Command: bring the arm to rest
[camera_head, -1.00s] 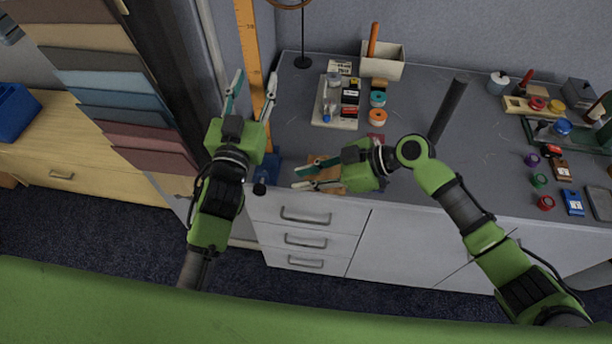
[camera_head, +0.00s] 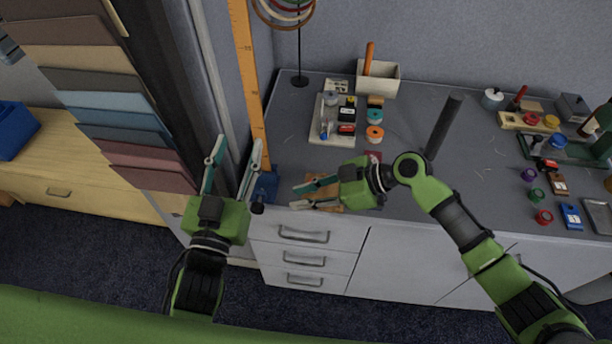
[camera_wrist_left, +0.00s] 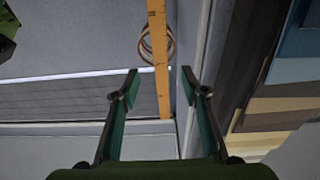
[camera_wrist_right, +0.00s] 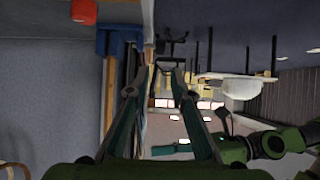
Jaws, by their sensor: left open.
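My left gripper (camera_head: 232,168) is open and empty in the head view, in front of the gap between the hanging cloth samples and the grey table. In the left wrist view its two fingers (camera_wrist_left: 160,90) are spread apart with nothing between them. My right gripper (camera_head: 300,194) is low over the table's front left edge, pointing left, with its fingers apart. In the right wrist view its fingers (camera_wrist_right: 153,85) are spread with nothing held between them. A small tan board (camera_head: 325,190) lies beneath the right gripper, partly hidden by it.
An upright wooden ruler (camera_head: 247,85) in a blue base (camera_head: 265,187) stands close behind the left gripper. A dark upright post (camera_head: 444,127) stands near the right arm. A tray of small items (camera_head: 322,135) and a white box (camera_head: 385,80) stand farther back. Cloth samples (camera_head: 110,105) hang at left.

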